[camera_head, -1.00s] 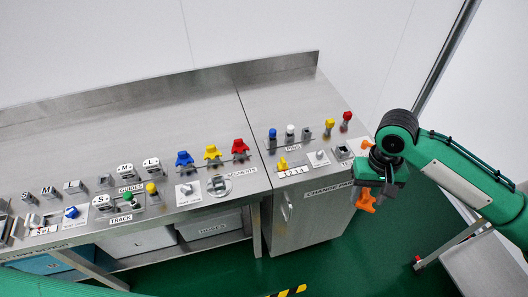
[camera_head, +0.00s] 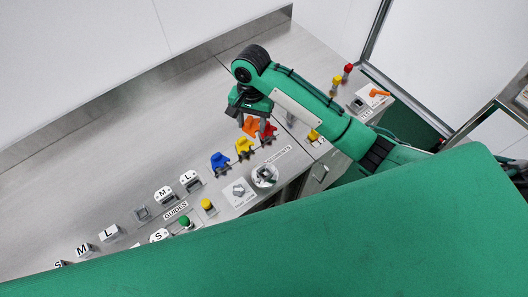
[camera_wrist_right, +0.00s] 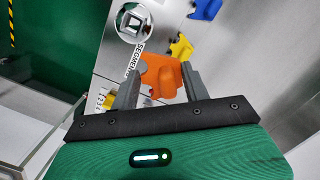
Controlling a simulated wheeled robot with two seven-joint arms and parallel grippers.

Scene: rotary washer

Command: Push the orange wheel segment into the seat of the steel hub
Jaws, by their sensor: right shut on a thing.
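My right gripper (camera_head: 253,121) is shut on the orange wheel segment (camera_head: 251,127), held above the bench near the red and yellow segments. The steel hub (camera_head: 264,176) is a round fixture with a square post, on the bench below and slightly right of the gripper. In the right wrist view the hub (camera_wrist_right: 133,22) shows beyond the segment, apart from it, with nothing orange on it. My left gripper is not in view.
Red (camera_head: 268,133), yellow (camera_head: 244,148) and blue (camera_head: 220,160) segments stand in a row close to the gripper. A small white plate (camera_head: 238,192) lies left of the hub. Guides and knobs line the bench front at left. The bench's back is clear.

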